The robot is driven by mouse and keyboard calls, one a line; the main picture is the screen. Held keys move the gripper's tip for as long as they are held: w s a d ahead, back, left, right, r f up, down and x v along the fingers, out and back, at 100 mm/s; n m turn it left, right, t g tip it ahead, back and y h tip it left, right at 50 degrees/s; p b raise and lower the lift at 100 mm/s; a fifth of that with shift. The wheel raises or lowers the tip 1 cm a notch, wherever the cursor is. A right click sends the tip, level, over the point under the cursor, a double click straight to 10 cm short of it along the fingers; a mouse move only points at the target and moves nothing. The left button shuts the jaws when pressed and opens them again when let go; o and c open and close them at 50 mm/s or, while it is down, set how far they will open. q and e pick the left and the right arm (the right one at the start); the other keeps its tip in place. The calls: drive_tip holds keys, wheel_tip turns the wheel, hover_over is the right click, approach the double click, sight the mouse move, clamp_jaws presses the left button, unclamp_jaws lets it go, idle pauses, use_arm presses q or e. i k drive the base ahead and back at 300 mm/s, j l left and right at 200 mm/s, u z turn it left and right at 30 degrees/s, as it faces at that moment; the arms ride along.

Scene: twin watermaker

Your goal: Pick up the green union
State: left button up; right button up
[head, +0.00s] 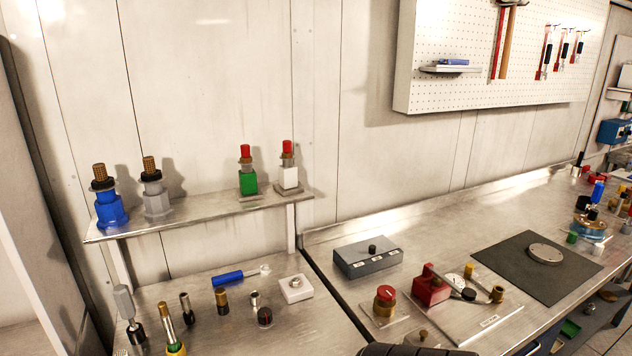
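A green square-bodied fitting with a red cap (247,172) stands upright on the raised metal shelf, left of a similar fitting with a white body and red cap (288,168). It is the clearest green fitting in view. A small green piece (572,237) also sits among the parts at the far right of the bench, too small to identify. I cannot tell for sure which one is the green union. Neither of my grippers can be made out in the head view.
The shelf (205,213) also holds a blue fitting (111,208) and a grey fitting (156,195). A grey box (368,260) and a dark mat (500,262) are on the right bench. A dark rounded shape crosses the bottom edge.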

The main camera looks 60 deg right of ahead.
sight(249, 190)
drive_tip(key=z, duration=1.9)
